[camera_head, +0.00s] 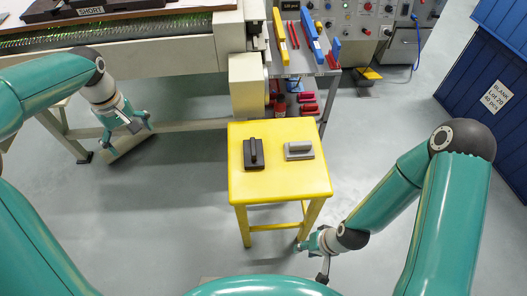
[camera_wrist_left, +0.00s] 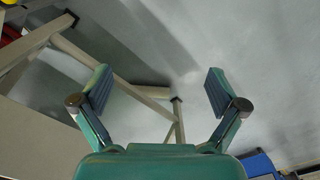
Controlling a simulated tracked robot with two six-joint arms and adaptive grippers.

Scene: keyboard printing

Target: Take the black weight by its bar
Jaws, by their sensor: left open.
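The black weight (camera_head: 260,162), a dark block with a raised bar on top, lies on the left half of the yellow stool (camera_head: 285,187) in the head view. My left gripper (camera_head: 128,127) is open and empty, far to the left of the stool over the floor. The weight is not in the wrist view.
A grey weight (camera_head: 299,156) with a light bar lies just right of the black one. A beige machine (camera_head: 150,52) runs along the back left, with a tool cart (camera_head: 290,68) behind the stool. Open floor lies between my left gripper and the stool.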

